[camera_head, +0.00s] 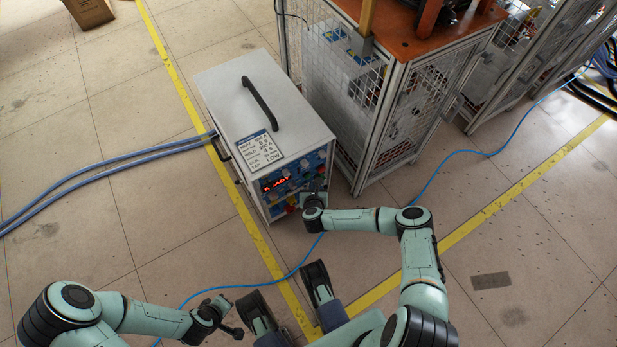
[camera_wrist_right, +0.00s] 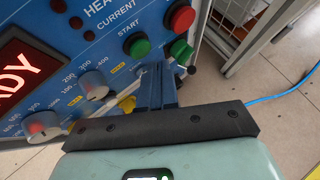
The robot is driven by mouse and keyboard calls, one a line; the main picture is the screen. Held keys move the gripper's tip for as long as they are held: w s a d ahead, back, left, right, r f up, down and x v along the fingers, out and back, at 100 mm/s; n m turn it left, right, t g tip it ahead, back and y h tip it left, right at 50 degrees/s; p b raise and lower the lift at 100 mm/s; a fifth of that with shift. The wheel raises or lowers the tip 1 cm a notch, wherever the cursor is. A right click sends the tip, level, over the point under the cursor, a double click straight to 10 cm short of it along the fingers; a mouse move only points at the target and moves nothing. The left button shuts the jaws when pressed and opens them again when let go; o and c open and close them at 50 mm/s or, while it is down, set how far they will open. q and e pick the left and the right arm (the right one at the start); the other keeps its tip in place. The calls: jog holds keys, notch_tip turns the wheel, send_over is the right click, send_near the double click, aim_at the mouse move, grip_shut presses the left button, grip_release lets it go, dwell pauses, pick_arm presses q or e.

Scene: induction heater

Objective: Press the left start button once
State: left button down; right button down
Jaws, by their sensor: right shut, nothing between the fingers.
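The heater's blue control panel (camera_head: 296,180) faces my right arm in the head view. In the right wrist view, the left green start button (camera_wrist_right: 138,46) sits below the word START, with a second green button (camera_wrist_right: 181,51) to its right. My right gripper (camera_wrist_right: 158,68) is shut and empty, its fingertips just below and between the two green buttons in the picture. Whether the tips touch the panel cannot be told. In the head view my right gripper (camera_head: 314,196) partly covers the panel. My left gripper (camera_head: 233,328) hangs low at the left, away from the heater.
A red button (camera_wrist_right: 181,18) sits above the right green button. Knobs (camera_wrist_right: 93,84) and a lit red display (camera_wrist_right: 22,68) lie to the left. A caged metal frame (camera_head: 375,120) stands close right of the heater (camera_head: 235,85). A blue cable (camera_head: 440,165) crosses the floor.

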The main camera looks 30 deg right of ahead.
jog(key=shift+w, duration=0.1)
dwell(0.7)
jog(key=shift+w, duration=0.3)
jog(key=shift+w, duration=0.45)
dwell(0.6)
jog(key=shift+s, duration=0.15)
jog(key=shift+s+p, duration=0.3)
jog(key=shift+s, duration=0.4)
